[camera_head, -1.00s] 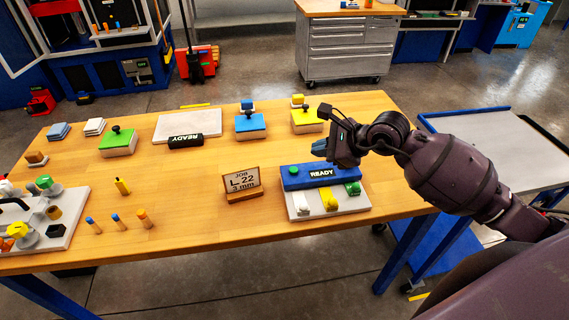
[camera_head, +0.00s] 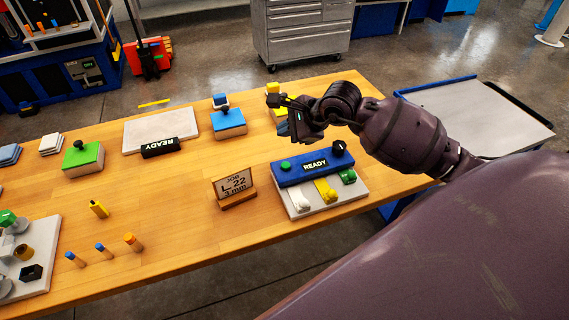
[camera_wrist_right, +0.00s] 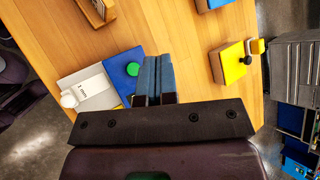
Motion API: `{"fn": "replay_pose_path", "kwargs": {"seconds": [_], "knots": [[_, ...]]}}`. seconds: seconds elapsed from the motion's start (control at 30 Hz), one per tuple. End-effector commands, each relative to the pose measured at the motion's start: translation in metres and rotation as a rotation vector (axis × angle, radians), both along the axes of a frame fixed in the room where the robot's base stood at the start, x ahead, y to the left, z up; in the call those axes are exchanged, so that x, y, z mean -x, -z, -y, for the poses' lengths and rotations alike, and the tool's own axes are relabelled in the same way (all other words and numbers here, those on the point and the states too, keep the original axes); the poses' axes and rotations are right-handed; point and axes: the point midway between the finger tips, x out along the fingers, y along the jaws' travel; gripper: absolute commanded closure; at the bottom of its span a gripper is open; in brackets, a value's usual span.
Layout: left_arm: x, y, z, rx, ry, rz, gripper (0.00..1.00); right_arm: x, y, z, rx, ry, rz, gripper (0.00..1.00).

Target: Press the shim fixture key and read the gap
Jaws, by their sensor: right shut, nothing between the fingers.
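A blue fixture block (camera_head: 294,173) with a READY display (camera_head: 315,164), a green button (camera_head: 285,166) and a black knob (camera_head: 339,147) sits on a pale base at the table's right. White, yellow (camera_head: 325,190) and green (camera_head: 347,176) pieces lie along its front. A card (camera_head: 235,185) beside it reads JOB L_22 3 mm. My right gripper (camera_head: 284,128) is shut and empty, above and behind the block's left part, apart from it. In the right wrist view, its blue fingers (camera_wrist_right: 155,78) are together beside the green button (camera_wrist_right: 132,69). My left gripper is not in view.
A pale plate (camera_head: 159,130) with another READY display (camera_head: 160,147) lies farther back. Green (camera_head: 82,158), blue (camera_head: 228,124) and yellow (camera_wrist_right: 228,63) blocks stand around it. Bare table lies left of the card.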

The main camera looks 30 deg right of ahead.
Motion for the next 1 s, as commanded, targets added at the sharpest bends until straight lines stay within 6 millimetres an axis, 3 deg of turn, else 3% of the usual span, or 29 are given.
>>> {"fn": "replay_pose_path", "kwargs": {"seconds": [0.37, 1.0], "knots": [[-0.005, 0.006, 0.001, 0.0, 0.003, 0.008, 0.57, 0.0, 0.017, 0.0, -0.002, 0.002, -0.002, 1.0], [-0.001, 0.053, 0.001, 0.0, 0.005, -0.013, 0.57, 0.0, 0.087, 0.0, 0.0, 0.0, -0.002, 1.0]]}}
